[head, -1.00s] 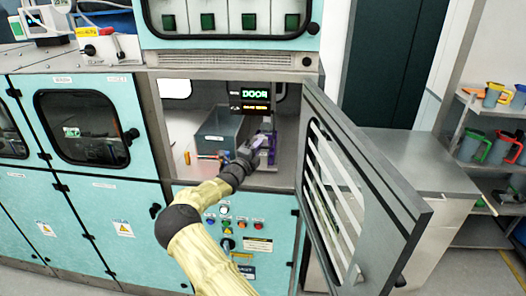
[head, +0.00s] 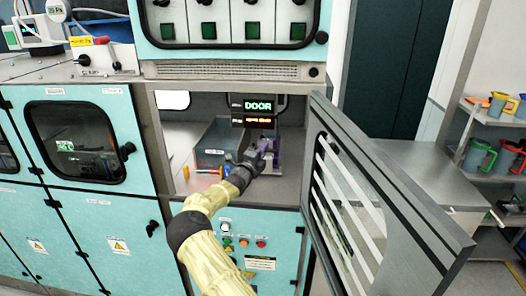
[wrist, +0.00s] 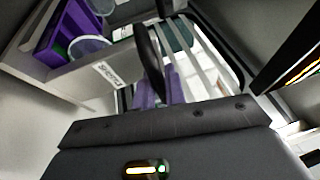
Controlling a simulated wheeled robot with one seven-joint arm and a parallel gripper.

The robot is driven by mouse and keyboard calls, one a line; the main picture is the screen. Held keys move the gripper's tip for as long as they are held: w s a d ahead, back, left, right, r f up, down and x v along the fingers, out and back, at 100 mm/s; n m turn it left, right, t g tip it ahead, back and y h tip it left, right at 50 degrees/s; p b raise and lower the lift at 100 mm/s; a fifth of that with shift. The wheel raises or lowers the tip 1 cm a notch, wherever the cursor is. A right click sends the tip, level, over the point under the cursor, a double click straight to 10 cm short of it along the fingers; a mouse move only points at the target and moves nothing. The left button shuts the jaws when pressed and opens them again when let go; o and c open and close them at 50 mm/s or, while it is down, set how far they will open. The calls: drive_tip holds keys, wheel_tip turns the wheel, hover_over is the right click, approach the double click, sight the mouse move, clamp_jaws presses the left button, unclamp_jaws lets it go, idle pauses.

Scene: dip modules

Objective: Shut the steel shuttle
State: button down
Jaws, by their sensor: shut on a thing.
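A pale blue cabinet has an open front bay, and its hinged grey door (head: 385,205), with a slatted window, stands swung wide open to the right. No name on it can be read as the steel shuttle. My gripper (head: 268,150) reaches into the bay, right of a grey bin (head: 222,135). In the wrist view my purple fingers (wrist: 162,92) are close together, by a dark upright bar (wrist: 150,60). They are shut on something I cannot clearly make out. The door's slats (wrist: 205,60) show beyond.
The bin's labelled wall (wrist: 105,75) and a purple box (wrist: 62,32) are at the wrist view's upper left. A steel bench (head: 430,175) and a mug shelf (head: 490,145) stand right, behind the door.

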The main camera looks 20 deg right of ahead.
drive_tip(key=c, duration=1.5)
unclamp_jaws()
drive_tip(key=shift+w, duration=0.1)
drive_tip(key=shift+o, duration=0.2)
drive_tip(key=shift+s+a+f+b, duration=0.2)
drive_tip(key=shift+a+f+b, duration=0.1)
drive_tip(key=b+v, duration=0.5)
drive_tip(key=v, duration=1.1)
drive_tip(key=shift+s+a+r, duration=0.25)
drive_tip(key=shift+s+r, duration=0.05)
drive_tip(key=shift+r, duration=0.05)
